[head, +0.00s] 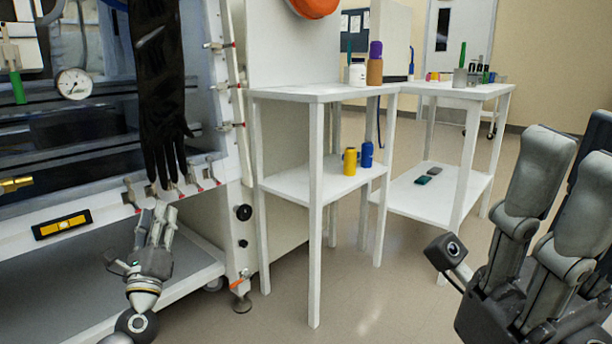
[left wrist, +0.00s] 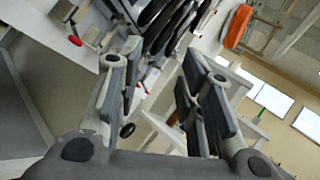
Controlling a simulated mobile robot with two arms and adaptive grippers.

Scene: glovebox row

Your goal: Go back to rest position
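My left gripper (head: 156,216) is low at the left in the head view, its fingers pointing up below the tip of a black glove (head: 160,95). In the left wrist view its fingers (left wrist: 155,75) stand apart with nothing between them. A large grey gripper, my right one (head: 562,170), is close to the camera at the right edge of the head view. It is partly cut off by the frame, and I cannot tell how far its fingers are spread. Nothing shows held in it.
The glovebox front (head: 215,120) with a gauge (head: 74,84) and a yellow level (head: 62,224) is at the left. A white two-tier stand (head: 320,93) holds bottles and spools. A second white stand (head: 455,90) is behind. Open floor (head: 385,300) lies in front.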

